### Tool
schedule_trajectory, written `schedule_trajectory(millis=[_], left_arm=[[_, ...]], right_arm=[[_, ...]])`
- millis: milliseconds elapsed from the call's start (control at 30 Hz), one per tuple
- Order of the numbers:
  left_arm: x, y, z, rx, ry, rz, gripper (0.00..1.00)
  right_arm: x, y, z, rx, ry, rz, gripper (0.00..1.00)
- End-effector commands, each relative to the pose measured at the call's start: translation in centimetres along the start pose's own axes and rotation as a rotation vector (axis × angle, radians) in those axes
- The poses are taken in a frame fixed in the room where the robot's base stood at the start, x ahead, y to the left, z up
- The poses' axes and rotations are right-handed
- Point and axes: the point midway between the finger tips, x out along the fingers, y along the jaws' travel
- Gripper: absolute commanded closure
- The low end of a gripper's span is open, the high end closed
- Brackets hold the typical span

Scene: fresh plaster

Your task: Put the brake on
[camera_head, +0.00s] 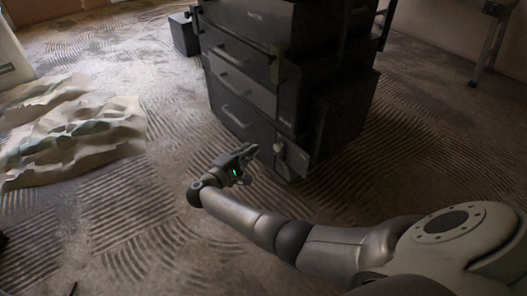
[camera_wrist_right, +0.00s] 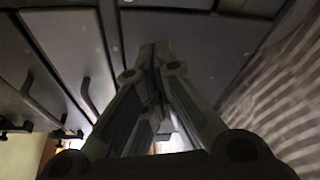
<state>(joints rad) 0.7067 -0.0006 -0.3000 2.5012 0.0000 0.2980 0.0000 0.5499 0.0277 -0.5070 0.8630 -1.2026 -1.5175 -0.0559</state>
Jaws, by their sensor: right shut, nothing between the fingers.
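A dark cabinet with drawers (camera_head: 240,75) stands on the floor at the top middle of the head view. Its underside and any wheel or brake lever there are too dark to make out. A small pale fitting (camera_head: 279,151) shows low at its near corner. My right gripper (camera_head: 251,149) is shut and empty, just left of that fitting, close to the cabinet's lower front; I cannot tell whether it touches. In the right wrist view its closed fingers (camera_wrist_right: 154,52) lie in front of the dark cabinet face (camera_wrist_right: 190,45). My left gripper is not in view.
A crumpled pale sheet (camera_head: 75,135) lies on the ridged floor (camera_head: 120,215) at left. A small dark box (camera_head: 185,35) stands behind the cabinet's left side. A stand's leg (camera_head: 489,45) is at far right.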

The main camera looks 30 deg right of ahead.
Motion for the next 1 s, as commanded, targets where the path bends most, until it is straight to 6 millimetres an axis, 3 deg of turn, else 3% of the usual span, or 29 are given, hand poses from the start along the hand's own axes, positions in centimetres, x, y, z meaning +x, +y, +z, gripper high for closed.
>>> schedule_trajectory(millis=[33,200,700,1000], left_arm=[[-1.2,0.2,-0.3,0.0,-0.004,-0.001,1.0],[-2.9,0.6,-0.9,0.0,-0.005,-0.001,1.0],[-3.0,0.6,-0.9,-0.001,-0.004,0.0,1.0],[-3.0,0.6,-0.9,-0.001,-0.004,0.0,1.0]], right_arm=[[1.2,-0.5,-0.1,0.002,-0.003,0.003,1.0],[4.6,-0.5,-0.1,0.002,-0.002,0.003,1.0],[3.3,-0.1,3.2,0.0,0.0,0.0,1.0],[3.1,0.0,3.8,-0.001,0.001,0.0,1.0]])
